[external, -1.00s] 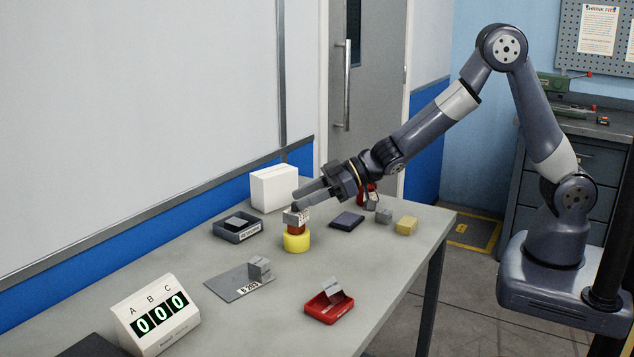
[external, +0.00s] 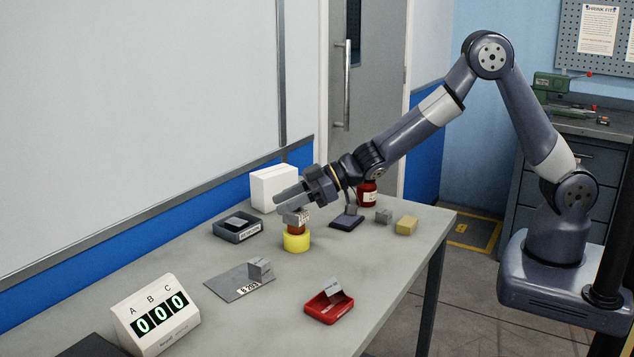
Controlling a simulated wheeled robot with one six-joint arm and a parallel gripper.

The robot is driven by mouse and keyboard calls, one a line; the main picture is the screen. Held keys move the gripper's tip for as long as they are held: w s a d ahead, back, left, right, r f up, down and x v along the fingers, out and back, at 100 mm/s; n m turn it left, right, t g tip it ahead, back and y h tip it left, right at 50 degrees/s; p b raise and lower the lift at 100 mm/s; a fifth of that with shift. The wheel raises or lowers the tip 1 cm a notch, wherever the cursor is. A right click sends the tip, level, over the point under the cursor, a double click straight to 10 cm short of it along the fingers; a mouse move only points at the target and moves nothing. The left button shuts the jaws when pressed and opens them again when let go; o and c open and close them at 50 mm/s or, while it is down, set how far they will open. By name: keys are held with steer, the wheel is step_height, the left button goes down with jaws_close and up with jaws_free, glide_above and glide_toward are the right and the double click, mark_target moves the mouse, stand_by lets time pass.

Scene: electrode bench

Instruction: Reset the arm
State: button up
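My gripper (external: 284,200) is above the table in the middle left of the external view, pointing left and slightly down. Its two fingers show as separate prongs with nothing visible between them. Just below the fingers, a grey block (external: 297,217) sits on a red-brown piece on top of a yellow round base (external: 297,241). The fingers overlap the block's top edge in the picture; I cannot tell whether they touch it. My arm reaches in from the right, bent high at the elbow.
The grey table (external: 200,265) also holds a white box (external: 274,188), a dark tray (external: 237,229), a grey plate with a block (external: 238,285), a red tray (external: 329,308), a counter display (external: 158,316), a dark pad (external: 344,223), a grey cube (external: 384,216), a tan block (external: 406,225) and a red bottle (external: 367,193).

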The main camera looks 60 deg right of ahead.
steer(key=shift+f, duration=0.5)
steer(key=shift+s+d, duration=0.15)
steer(key=shift+d, duration=0.05)
steer(key=v, duration=1.1)
steer(key=x, duration=1.1)
steer(key=shift+a+f, duration=0.15)
steer(key=shift+a, duration=0.1)
step_height(320, 180, up, 10)
steer(key=p, duration=0.4)
steer(key=s+d+f+m+t+h+b, duration=0.1)
steer(key=s+d+f+b, duration=0.4)
steer(key=s+d+b, duration=0.5)
steer(key=f, duration=0.3)
steer(key=s+a+f+b, duration=0.1)
steer(key=f, duration=0.2)
steer(key=s+f+b, duration=0.1)
steer(key=f, duration=0.3)
steer(key=shift+a, duration=0.25)
steer(key=shift+s+d+r, duration=0.2)
steer(key=shift+d+r, duration=0.05)
steer(key=shift+r, duration=0.2)
steer(key=shift+s+d+r, duration=0.2)
steer(key=shift+s+d, duration=0.05)
steer(key=shift+s, duration=0.1)
